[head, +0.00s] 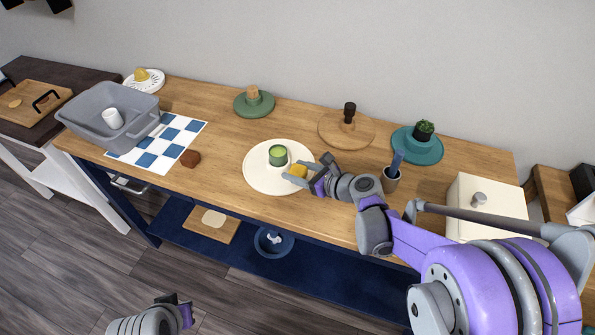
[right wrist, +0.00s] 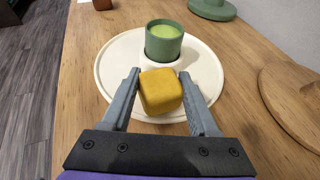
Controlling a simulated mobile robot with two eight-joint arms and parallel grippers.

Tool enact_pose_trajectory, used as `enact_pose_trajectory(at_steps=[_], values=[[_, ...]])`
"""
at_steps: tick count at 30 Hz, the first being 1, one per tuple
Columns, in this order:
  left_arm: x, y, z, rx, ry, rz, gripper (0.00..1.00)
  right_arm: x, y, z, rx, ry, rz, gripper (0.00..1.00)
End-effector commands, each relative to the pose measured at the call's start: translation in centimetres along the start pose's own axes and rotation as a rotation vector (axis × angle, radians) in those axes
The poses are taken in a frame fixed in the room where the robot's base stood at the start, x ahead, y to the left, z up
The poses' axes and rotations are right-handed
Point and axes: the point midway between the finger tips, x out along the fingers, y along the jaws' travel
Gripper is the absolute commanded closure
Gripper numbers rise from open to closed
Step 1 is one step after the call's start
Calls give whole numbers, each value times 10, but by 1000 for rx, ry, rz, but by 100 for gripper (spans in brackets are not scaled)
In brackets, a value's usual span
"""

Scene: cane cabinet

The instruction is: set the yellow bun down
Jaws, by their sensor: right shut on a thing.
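The yellow bun (head: 298,171) is a small rounded block at the right part of a round white plate (head: 262,181). My right gripper (head: 301,172) is shut on it. In the right wrist view the bun (right wrist: 161,91) sits between the two fingertips (right wrist: 160,88), over the near part of the plate (right wrist: 112,62). I cannot tell whether its underside touches the plate. A green cup (head: 278,155) with light green contents stands on the plate, just beyond the bun; it also shows in the right wrist view (right wrist: 163,42). My left gripper (head: 180,312) is low at the bottom left, its fingers unclear.
A grey bin (head: 82,128) with a white cup (head: 112,118) and a blue-white checked cloth (head: 165,145) are at the left. A brown lump (head: 190,158) lies near the cloth. A grey cup (head: 391,180) and white box (head: 470,205) stand right.

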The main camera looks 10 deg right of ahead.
Motion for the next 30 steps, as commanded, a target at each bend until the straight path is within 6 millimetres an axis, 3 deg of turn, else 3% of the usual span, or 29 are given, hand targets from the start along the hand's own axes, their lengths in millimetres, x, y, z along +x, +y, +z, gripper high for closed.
enact_pose_trajectory(at_steps=[9,10,15,26,30], values=[[2,0,2,0,-1,0,100,1,0,-3,0,0,0,95],[3,0,2,0,-1,0,100,1,0,-3,0,0,0,38],[2,0,1,0,-1,0,100,1,0,-2,0,0,0,9],[-2,0,-1,0,1,0,100,-1,0,2,0,0,0,9],[-1,0,-1,0,0,0,100,-20,-1,1,2,0,-4,9]])
